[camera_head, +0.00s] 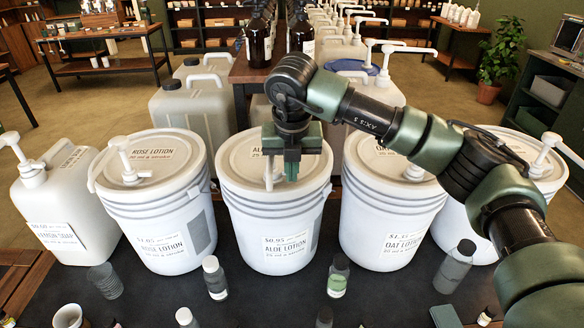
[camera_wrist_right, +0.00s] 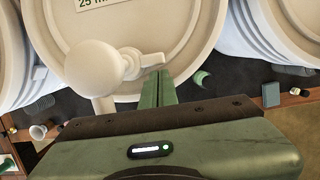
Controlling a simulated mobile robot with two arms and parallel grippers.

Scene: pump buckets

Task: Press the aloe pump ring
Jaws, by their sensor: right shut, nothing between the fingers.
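The aloe lotion bucket (camera_head: 300,215) is a white pail in the middle of the front row, labelled "Aloe Lotion". Its white pump (camera_head: 269,174) stands on the lid, mostly hidden behind my gripper in the head view. My left gripper is not in view.
The rose lotion bucket (camera_head: 165,225) stands close on the left and the oat lotion bucket (camera_head: 390,220) on the right, each with a pump. Small bottles stand on the dark counter (camera_head: 270,300) in front. Brown bottles (camera_head: 259,40) and jugs stand behind.

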